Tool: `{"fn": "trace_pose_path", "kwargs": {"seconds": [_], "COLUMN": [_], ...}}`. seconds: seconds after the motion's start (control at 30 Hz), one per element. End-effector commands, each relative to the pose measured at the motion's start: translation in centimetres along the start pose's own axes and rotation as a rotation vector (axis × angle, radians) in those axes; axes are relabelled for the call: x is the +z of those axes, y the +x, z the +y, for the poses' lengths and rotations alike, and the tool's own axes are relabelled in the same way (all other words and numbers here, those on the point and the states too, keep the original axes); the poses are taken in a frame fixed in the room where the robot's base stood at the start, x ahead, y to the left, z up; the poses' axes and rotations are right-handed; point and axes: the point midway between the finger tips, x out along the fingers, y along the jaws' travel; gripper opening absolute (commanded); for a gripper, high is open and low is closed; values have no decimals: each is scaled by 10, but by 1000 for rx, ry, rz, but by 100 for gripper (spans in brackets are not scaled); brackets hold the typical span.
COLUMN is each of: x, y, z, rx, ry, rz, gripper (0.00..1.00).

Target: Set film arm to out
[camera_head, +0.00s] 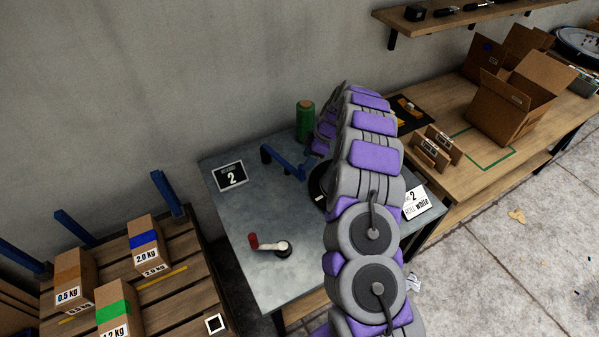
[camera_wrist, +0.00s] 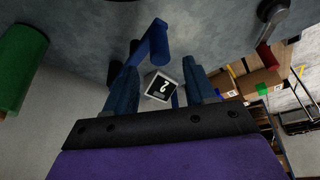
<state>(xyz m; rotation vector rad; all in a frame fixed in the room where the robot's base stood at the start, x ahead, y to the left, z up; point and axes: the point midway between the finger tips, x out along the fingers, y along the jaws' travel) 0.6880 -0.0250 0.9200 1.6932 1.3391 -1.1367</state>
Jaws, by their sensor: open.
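The blue film arm (camera_head: 284,160) stands on the grey metal bench top (camera_head: 300,215), left of my arm in the head view, with a bar and short upright ends. It also shows in the wrist view (camera_wrist: 149,47), just past my fingertips. My gripper (camera_wrist: 161,68) is open, its two dark blue fingers spread. The film arm's bar appears in and beside the gap, partly behind the left finger; I cannot tell whether they touch. In the head view my arm hides the gripper and part of the bench. A green film roll (camera_head: 305,118) stands behind the film arm.
A crank with a red handle (camera_head: 268,244) is at the bench's front. A black "2" sign (camera_head: 230,176) lies at its left. A pallet with labelled boxes (camera_head: 149,243) is at left; a wooden table with cartons (camera_head: 517,98) is at right. A wall stands behind.

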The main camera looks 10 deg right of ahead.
Motion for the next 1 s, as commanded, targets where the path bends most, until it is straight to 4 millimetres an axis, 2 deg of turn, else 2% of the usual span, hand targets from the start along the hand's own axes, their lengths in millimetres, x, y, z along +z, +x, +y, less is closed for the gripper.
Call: {"fn": "trace_pose_path", "kwargs": {"seconds": [0.03,0.2,0.4,0.6,0.87,1.0], "x": [0,0,0,-1,-1,-1], "y": [13,44,71,81,82,82], "z": [-1,0,0,1,1,1], "rx": [-4,0,1,3,3,2], "ry": [0,0,0,0,0,0], "rz": [0,0,0,1,1,1], "gripper": [55,55,55,55,55,43]}}
